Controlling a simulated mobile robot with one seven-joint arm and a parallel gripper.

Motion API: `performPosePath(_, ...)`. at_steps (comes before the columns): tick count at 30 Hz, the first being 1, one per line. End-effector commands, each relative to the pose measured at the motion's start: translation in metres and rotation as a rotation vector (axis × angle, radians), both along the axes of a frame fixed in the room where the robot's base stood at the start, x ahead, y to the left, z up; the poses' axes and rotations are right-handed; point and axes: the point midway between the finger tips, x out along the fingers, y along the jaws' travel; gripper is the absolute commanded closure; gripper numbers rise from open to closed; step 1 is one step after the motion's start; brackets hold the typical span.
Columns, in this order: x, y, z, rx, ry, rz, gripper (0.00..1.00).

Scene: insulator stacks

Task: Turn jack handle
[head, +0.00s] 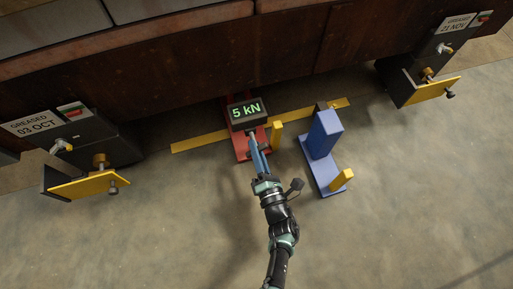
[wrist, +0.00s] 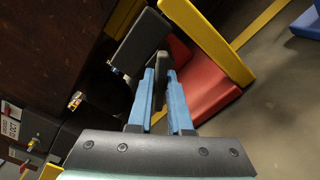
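A red jack (head: 241,146) lies on the floor under the brown structure. Its dark display box (head: 247,113) reads 5 kN, and a yellow post (head: 277,134) stands at its right side. In the wrist view, the display box (wrist: 141,42) is left of the fingertips. The red body (wrist: 205,85) and yellow post (wrist: 212,42) are to the right. My gripper (head: 253,139) reaches over the red jack, just below the display box. In the wrist view, the blue fingertips (wrist: 166,66) are close together at a dark upright part (wrist: 179,48). Whether they grip it is unclear.
A blue jack-like unit (head: 325,136) with a yellow post (head: 341,180) stands to the right. A yellow floor strip (head: 200,142) runs beneath. Dark brackets with yellow plates stick out at left (head: 90,187) and right (head: 433,91). The near floor is clear.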

Motion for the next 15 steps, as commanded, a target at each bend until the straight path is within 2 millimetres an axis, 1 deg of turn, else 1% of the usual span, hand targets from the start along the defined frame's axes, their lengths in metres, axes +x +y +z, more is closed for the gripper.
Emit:
performPosePath(10, -0.0005, -0.0001, -0.0001, 0.005, 0.002, 0.0, 1.0)
performPosePath(15, -0.0006, -0.0003, -0.0002, 0.041, 0.013, 0.0, 1.0)
